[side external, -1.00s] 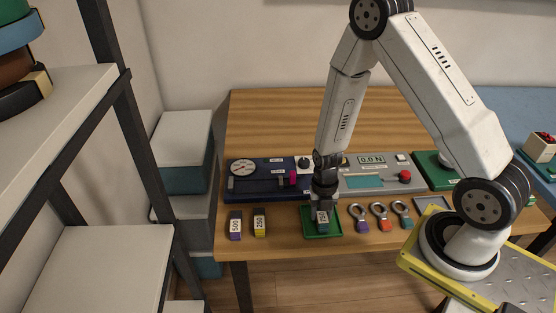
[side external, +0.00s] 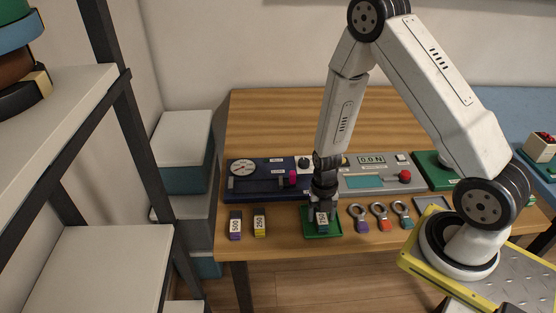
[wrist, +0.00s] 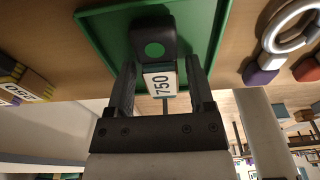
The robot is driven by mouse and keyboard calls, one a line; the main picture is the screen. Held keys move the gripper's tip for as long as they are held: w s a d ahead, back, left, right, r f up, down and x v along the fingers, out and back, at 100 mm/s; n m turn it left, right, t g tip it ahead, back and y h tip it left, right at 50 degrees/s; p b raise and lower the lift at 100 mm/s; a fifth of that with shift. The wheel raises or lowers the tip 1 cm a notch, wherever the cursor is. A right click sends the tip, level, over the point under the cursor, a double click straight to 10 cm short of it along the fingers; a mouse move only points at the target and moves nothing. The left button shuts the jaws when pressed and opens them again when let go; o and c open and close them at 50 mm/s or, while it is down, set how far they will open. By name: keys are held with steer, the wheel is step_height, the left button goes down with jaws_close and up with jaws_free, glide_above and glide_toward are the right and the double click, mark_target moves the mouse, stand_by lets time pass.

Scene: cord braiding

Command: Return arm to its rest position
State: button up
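My gripper (side external: 322,214) points down at the small green tray (side external: 336,233) near the table's front edge. A dark weight block labelled 750 (wrist: 160,84) sits in the tray, which also shows in the wrist view (wrist: 92,22). The two gripper fingers (wrist: 160,82) stand on either side of the block, with visible gaps, so they look open around it. In the side view, the gripper partly hides the block (side external: 322,226). My arm arches from its base at the right to the tray.
Blocks labelled 500 (side external: 235,225) and 250 (side external: 259,222) stand left of the tray. Several ringed pieces (side external: 380,216) lie to its right. Behind are a blue gauge panel (side external: 262,190) and a grey readout panel (side external: 385,182). A shelf rack (side external: 125,120) stands at left. The table's back is clear.

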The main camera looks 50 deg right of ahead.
steer(key=shift+o, duration=0.6)
steer(key=shift+r, duration=0.15)
steer(key=shift+r, duration=1.35)
steer(key=shift+r, duration=0.1)
step_height(320, 180, up, 8)
stand_by(0.3)
